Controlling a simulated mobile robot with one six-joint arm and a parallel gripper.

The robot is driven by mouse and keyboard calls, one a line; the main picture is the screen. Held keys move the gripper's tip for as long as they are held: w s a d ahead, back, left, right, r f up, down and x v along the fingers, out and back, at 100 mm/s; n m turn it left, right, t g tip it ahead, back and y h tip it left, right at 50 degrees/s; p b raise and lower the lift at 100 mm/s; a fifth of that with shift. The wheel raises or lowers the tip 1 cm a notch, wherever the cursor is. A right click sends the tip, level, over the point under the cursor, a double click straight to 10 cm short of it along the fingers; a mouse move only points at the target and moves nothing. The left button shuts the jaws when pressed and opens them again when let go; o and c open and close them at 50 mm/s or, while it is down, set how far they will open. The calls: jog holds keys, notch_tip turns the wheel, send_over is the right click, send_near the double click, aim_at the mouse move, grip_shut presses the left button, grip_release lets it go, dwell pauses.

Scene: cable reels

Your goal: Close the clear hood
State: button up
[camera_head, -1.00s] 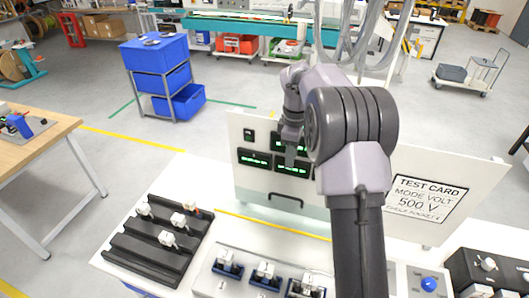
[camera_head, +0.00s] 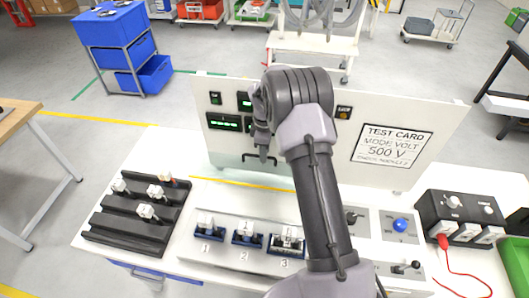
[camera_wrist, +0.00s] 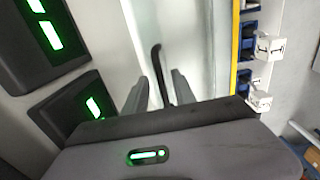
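The clear hood (camera_head: 222,160) is a faint see-through sheet standing raised against the lower front of the white upright panel; its exact edges are hard to make out. Its dark bar handle (camera_head: 282,160) is partly hidden by my gripper. My gripper (camera_head: 264,156) points down at the handle. In the wrist view the clear hood (camera_wrist: 186,40) is a pale sheet. The black handle (camera_wrist: 159,72) reaches between the two fingers of my gripper (camera_wrist: 160,90), with gaps on both sides. The fingers are apart.
Below the hood stands a bench unit with numbered blue sockets (camera_head: 246,240) holding white plugs. A black rack (camera_head: 140,222) is at left, a black box (camera_head: 462,216) with a red cable at right. The panel carries green displays (camera_head: 223,122) and a test card (camera_head: 392,146).

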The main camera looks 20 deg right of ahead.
jog(key=shift+f, duration=0.1)
grip_shut()
dwell(1.4)
